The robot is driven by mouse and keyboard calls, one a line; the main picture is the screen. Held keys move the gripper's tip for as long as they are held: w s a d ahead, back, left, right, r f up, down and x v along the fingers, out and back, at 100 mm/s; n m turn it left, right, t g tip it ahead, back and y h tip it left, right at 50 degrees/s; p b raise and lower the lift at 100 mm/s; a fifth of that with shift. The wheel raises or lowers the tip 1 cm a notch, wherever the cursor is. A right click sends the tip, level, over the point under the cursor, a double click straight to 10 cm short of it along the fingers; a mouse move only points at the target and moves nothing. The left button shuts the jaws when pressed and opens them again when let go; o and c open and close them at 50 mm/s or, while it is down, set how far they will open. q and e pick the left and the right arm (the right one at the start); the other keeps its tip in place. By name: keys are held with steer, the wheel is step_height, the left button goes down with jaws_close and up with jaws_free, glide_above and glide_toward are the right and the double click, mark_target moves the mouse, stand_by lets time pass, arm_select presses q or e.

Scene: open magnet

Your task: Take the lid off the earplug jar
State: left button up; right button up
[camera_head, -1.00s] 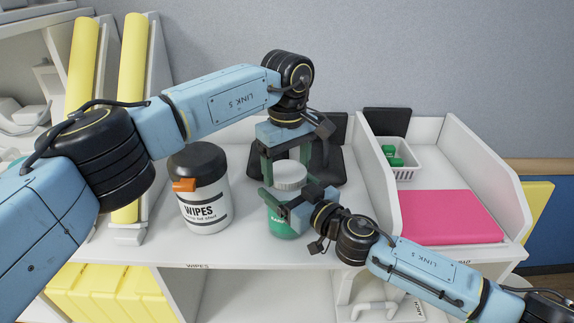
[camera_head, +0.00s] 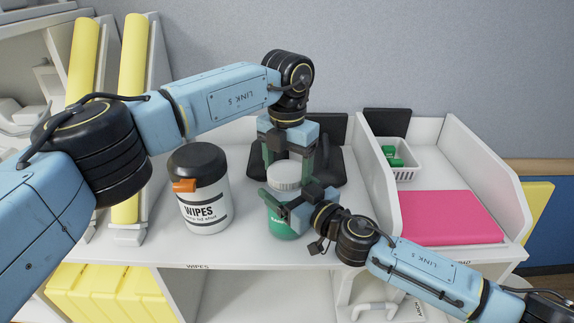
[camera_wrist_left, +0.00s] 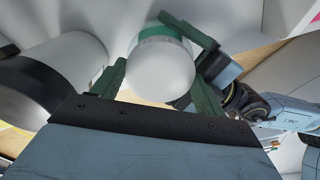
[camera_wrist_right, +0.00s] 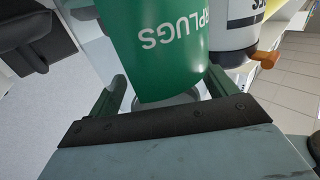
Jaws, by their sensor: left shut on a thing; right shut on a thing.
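The earplug jar (camera_head: 281,224) is green with white lettering and stands on the white shelf top. Its round pale lid (camera_head: 285,177) sits on top of it. My left gripper (camera_head: 287,174) comes down from above and is shut on the lid, with a finger on either side; in the left wrist view the lid (camera_wrist_left: 165,72) fills the space between the fingers. My right gripper (camera_head: 282,204) comes in from the right and is shut on the jar body; the right wrist view shows the green body (camera_wrist_right: 160,50) between its fingers. The gripper hides part of the label.
A white wipes canister (camera_head: 204,203) with a black lid and orange tab stands close left of the jar. On the right are a white basket (camera_head: 404,173) with green items and a pink stack (camera_head: 450,217) inside a walled tray. A black object (camera_head: 335,168) stands behind the jar.

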arm_select(q)
steer(key=n, duration=0.5)
steer(key=shift+n, duration=0.4)
steer(key=n, duration=0.5)
steer(key=shift+n, duration=0.3)
steer(key=n, duration=0.5)
steer(key=shift+d, duration=0.1)
steer(key=n, duration=0.4)
steer(key=shift+r, duration=0.1)
steer(key=shift+r, duration=0.1)
steer(key=shift+r, duration=1)
